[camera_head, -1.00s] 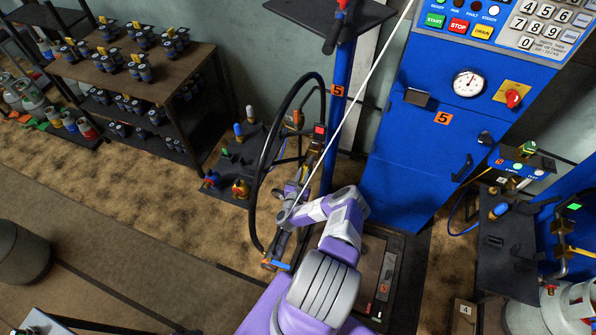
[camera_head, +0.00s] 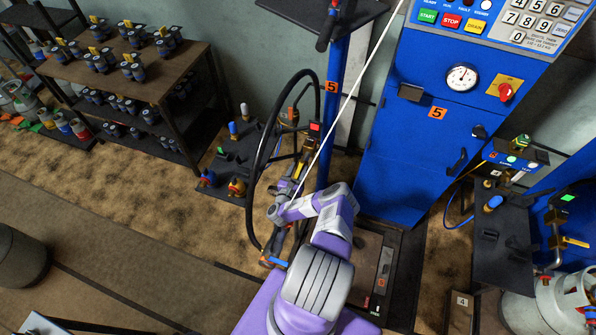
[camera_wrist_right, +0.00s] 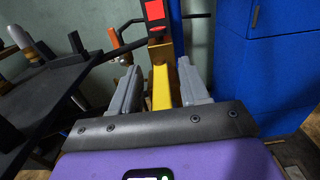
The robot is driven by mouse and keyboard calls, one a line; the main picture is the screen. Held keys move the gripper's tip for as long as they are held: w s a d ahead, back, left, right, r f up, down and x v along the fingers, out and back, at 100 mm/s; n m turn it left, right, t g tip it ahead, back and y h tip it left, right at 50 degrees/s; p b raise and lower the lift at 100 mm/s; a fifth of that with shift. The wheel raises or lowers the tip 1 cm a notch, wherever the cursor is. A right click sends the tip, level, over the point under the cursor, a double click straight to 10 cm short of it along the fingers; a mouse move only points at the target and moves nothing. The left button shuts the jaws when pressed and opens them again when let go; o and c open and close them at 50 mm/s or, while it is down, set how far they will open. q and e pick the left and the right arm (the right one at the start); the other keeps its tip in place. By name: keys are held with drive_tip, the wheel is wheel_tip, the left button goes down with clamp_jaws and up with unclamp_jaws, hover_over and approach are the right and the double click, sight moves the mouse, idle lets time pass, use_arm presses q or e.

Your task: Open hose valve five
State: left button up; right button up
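The station five hose assembly hangs by the blue post (camera_head: 334,130), which carries an orange 5 label (camera_head: 332,87). A red square in a black frame (camera_head: 315,127) tops it; this also shows in the right wrist view (camera_wrist_right: 155,12). Below it in that view is a yellow bar (camera_wrist_right: 161,78). My right gripper (camera_wrist_right: 161,88) is open, with one grey finger on each side of the yellow bar. Gaps show beside the bar, but the lower contact area is hidden. In the head view my right gripper (camera_head: 287,186) is small and partly covered by my arm. My left gripper is not in view.
A black hose (camera_head: 258,165) loops left of the post. The blue cabinet (camera_head: 415,165) with gauge and keypad stands right. A black rack (camera_head: 225,165) with fittings is left, by a shelf of canisters (camera_head: 130,85). A white line (camera_head: 350,100) crosses before the post.

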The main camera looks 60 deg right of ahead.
drive_tip(key=s+a+p, duration=0.1)
drive_tip(key=a, duration=0.6)
drive_tip(key=shift+s+a, duration=0.2)
drive_tip(key=shift+a, duration=0.1)
idle(0.4)
